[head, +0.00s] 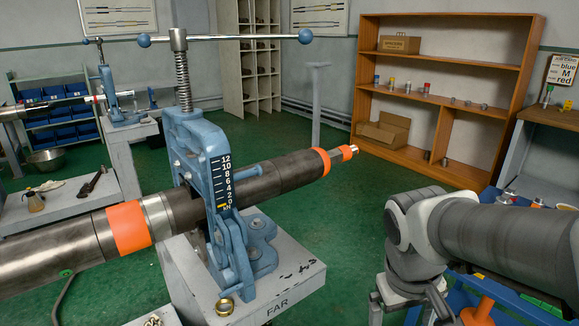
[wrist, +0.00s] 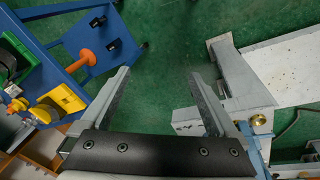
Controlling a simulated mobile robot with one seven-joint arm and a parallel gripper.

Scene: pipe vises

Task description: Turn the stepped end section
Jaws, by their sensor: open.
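A long dark grey pipe runs through a blue pipe vise (head: 205,150) in the head view, on a grey stand marked FAR (head: 245,285). Its stepped end section (head: 290,172) points to the right, narrowing in steps, with orange bands (head: 321,161) near a small bright tip. A wider orange band (head: 128,228) is left of the vise. My gripper (wrist: 159,72) is open and empty in the wrist view, with green floor between its fingers. My arm is at the right in the head view, apart from the pipe end; the fingers are not visible there.
A blue cart (wrist: 70,45) with orange and yellow parts is left in the wrist view. A brass ring (head: 225,307) lies on the stand. A long vise handle (head: 225,38) spans above the vise.

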